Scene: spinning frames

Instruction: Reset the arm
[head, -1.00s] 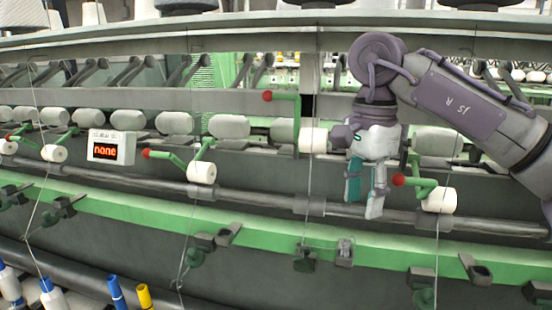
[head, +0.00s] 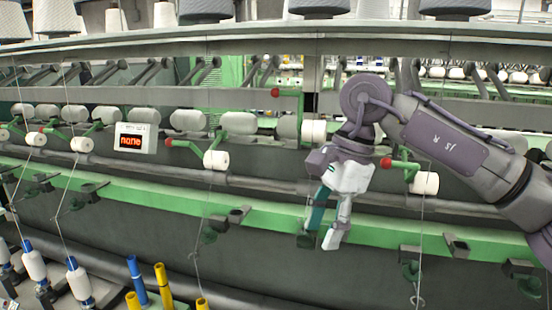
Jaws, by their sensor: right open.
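My right arm (head: 445,140) comes in from the right in the head view. Its right gripper (head: 321,240) hangs down and tilts toward the lower left, in front of the green rail of the spinning frame. Its fingers are apart and nothing shows between them. A white bobbin (head: 314,131) on the green arm with a raised red knob (head: 275,92) is just above and behind the gripper. Another white bobbin (head: 425,183) with a red knob (head: 386,163) is to its right. My left gripper is not in view.
The spinning frame's green rail (head: 262,218) runs across the view. A display box (head: 136,138) reads "none". Blue (head: 136,278) and yellow (head: 163,284) tubes and white bobbins (head: 78,277) stand at the lower left. Cones (head: 206,8) sit along the top.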

